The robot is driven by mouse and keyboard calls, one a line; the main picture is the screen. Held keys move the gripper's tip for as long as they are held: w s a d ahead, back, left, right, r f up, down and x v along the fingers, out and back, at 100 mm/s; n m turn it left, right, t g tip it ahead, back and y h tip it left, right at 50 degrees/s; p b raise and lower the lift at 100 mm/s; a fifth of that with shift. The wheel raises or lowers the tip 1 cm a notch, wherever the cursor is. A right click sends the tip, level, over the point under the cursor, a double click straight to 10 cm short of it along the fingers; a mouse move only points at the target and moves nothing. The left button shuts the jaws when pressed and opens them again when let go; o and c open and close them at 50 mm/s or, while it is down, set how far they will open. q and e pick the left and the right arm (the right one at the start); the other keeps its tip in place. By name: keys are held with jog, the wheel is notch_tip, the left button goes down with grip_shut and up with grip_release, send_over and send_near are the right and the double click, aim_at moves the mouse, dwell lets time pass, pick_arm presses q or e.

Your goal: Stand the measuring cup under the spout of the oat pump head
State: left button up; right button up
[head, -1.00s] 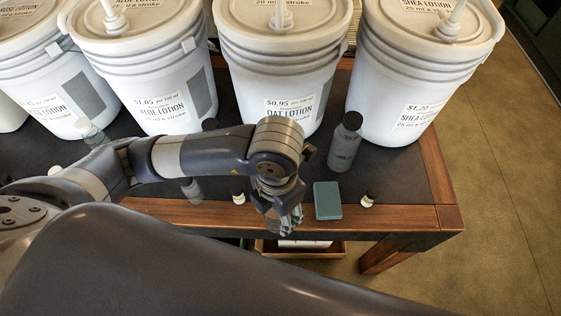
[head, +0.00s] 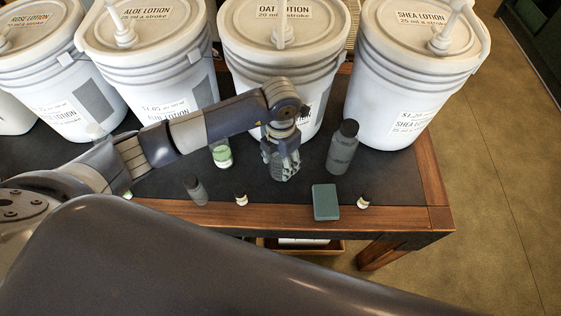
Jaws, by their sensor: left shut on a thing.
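The oat lotion bucket (head: 283,62) stands at the back of the table, white, with its lid marked OAT LOTION. My left gripper (head: 284,170) is in front of this bucket, pointing down over the dark table top. It is shut on a clear, greyish cup (head: 287,176), which looks like the measuring cup. The fingers hide most of the cup, and I cannot tell whether its base touches the table. My right gripper is not in view.
A dark grey bottle (head: 342,148) stands close right of the gripper. A glass with green contents (head: 221,154) stands left. The shea lotion bucket (head: 405,85) and aloe lotion bucket (head: 150,70) flank the oat bucket.

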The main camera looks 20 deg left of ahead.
pick_arm(q)
jog(key=shift+s+f, duration=0.1)
jog(key=shift+f, duration=0.7)
jog(key=shift+w+f+p, duration=0.25)
jog(key=shift+f+p, duration=0.3)
jog(key=shift+f, duration=0.1)
jog(key=shift+f, duration=0.15)
jog(key=o, duration=0.9)
